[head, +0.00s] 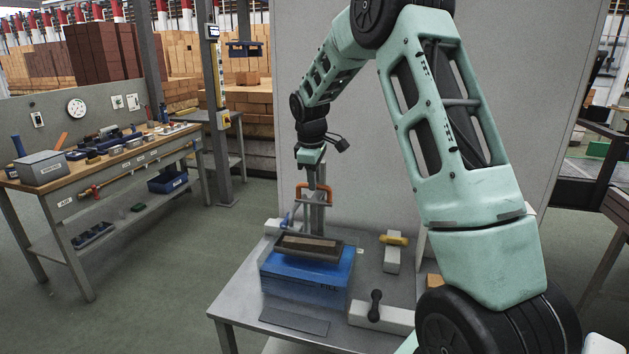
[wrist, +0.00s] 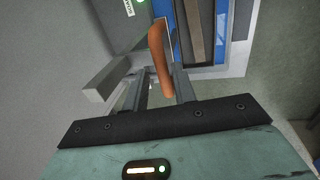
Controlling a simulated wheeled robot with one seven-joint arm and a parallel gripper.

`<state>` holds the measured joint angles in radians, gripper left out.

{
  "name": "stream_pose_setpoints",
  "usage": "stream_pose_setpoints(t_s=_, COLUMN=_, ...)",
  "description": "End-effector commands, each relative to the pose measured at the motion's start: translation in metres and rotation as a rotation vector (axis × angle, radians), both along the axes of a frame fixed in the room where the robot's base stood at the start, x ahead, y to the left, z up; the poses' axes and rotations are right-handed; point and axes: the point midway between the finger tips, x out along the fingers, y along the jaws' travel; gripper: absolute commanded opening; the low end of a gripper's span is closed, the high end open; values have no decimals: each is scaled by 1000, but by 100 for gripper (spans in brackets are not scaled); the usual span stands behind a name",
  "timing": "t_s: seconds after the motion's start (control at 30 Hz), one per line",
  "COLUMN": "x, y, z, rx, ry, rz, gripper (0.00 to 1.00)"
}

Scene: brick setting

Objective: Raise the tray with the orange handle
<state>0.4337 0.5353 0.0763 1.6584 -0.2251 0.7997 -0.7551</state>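The tray (head: 308,247) is shallow, brown and dark, and sits at the top of a blue box (head: 305,284) on a grey table. I cannot tell whether they touch. Its orange handle (head: 327,192) stands above it on grey uprights. In the wrist view the orange handle (wrist: 163,62) runs between the two grey fingers of my gripper (wrist: 161,88). The fingers look parted, with a narrow gap on the left. My gripper (head: 317,186) points down at the handle in the head view, where its fingertips are hard to make out.
The grey table (head: 240,303) also holds a block with a yellow handle (head: 394,240), a block with a black knob (head: 375,305) and a dark flat plate (head: 295,320). A pale panel (head: 310,90) stands close behind. A workbench (head: 100,165) with tools is at left.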

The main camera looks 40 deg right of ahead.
Motion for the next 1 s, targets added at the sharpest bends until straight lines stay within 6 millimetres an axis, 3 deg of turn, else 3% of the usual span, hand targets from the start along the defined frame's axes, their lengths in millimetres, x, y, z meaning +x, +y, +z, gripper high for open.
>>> stream_pose_setpoints(t_s=0.33, x=-1, y=1, z=0, rx=2, ry=3, rz=0, gripper=36)
stream_pose_setpoints(t_s=0.47, x=-2, y=2, z=10, rx=1, ry=2, rz=0, gripper=36)
stream_pose_setpoints(t_s=1.0, x=-13, y=23, z=126, rx=0, ry=-1, rz=0, gripper=36)
